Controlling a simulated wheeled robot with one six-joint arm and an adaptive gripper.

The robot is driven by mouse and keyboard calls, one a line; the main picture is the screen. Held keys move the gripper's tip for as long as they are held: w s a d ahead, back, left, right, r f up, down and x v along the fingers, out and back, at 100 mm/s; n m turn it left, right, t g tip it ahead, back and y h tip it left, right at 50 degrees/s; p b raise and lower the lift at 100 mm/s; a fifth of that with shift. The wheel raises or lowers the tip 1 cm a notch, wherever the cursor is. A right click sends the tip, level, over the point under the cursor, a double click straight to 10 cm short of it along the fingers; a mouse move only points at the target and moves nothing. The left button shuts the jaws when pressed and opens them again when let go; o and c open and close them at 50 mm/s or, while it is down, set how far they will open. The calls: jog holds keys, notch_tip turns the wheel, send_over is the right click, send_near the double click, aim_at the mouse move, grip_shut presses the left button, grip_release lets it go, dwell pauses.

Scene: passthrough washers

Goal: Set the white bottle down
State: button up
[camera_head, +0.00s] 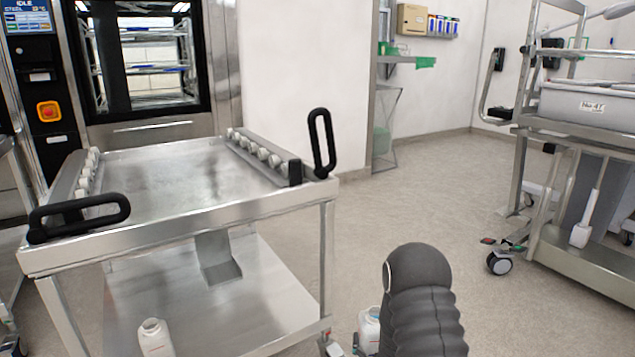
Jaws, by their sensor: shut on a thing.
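A white bottle (370,326) shows at the bottom of the head view, just left of my dark ribbed arm, which hides its right side. Its lower part is cut off by the frame edge. My gripper (357,345) shows only as a small dark piece at the bottle's left side and is shut on the bottle. The rest of the gripper is hidden behind the arm or below the frame. A second white bottle (155,338), open at the top, stands on the lower shelf of the steel cart, apart from my gripper.
The steel cart (200,172) stands at left, with black handles, roller rails and a bare top. Its lower shelf (255,290) has free room. A washer (150,75) is behind it. A rack trolley (580,262) with a grey bin stands at right. Open floor lies between.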

aim_at(374, 334)
jog(key=s+r, duration=0.2)
jog(key=s, duration=0.1)
jog(key=s+r, duration=0.1)
jog(key=s, duration=0.1)
jog(key=shift+d, duration=0.25)
dwell(0.3)
